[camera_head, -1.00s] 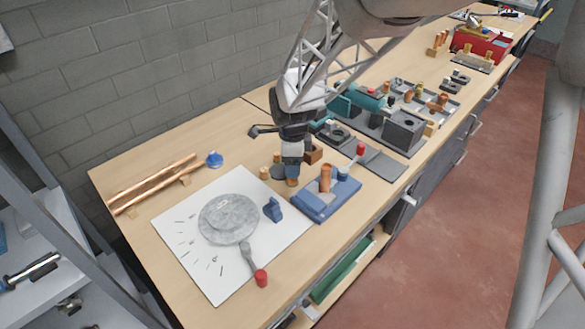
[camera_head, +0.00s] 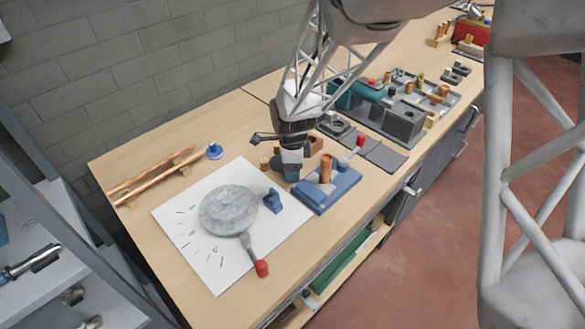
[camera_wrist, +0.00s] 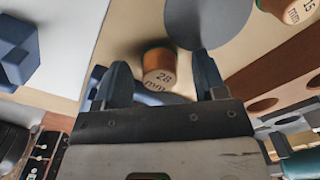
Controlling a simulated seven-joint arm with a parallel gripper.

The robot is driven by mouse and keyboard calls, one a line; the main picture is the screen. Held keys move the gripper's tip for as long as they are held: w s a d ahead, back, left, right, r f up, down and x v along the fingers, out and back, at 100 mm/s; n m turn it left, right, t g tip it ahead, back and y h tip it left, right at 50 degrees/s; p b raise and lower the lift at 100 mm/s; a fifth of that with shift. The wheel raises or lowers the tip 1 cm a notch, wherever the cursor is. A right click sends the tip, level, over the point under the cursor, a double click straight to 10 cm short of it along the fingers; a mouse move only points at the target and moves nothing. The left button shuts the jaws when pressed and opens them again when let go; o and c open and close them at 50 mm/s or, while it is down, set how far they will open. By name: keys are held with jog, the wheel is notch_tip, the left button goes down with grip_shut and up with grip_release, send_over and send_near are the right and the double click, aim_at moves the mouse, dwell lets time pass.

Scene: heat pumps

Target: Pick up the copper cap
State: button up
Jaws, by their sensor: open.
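A copper cap (camera_wrist: 158,66) with "28 mm" on its pale end shows in the wrist view, between the two fingertips of my gripper (camera_wrist: 162,72). The fingers are apart, with a gap on each side of the cap; I cannot tell if either touches it. In the head view my gripper (camera_head: 291,172) points down near the blue block fixture, and the cap is hidden behind it. A second copper cap (camera_wrist: 294,10), marked "15", sits at the top right of the wrist view.
A blue fixture (camera_head: 330,193) with an upright copper piece (camera_head: 326,168) stands close to the right of my gripper. A small blue block (camera_head: 272,200) and a grey disc (camera_head: 228,209) on a white sheet (camera_head: 215,268) are to the left. Copper pipes (camera_head: 150,175) lie farther left.

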jog(key=shift+c, duration=0.3)
jog(key=c, duration=0.9)
jog(key=shift+r, duration=5.05)
jog(key=s+d+r, duration=0.1)
jog(key=d+r, duration=0.1)
jog(key=s+d+r, duration=0.2)
jog(key=d, duration=0.1)
jog(key=s+d+r, duration=0.1)
jog(key=d+r, duration=0.1)
jog(key=r, duration=0.1)
jog(key=shift+s+d, duration=0.2)
jog(key=shift+s, duration=0.2)
jog(key=shift+s+d+r, duration=0.3)
jog(key=shift+s+d, duration=0.1)
jog(key=shift+d, duration=0.05)
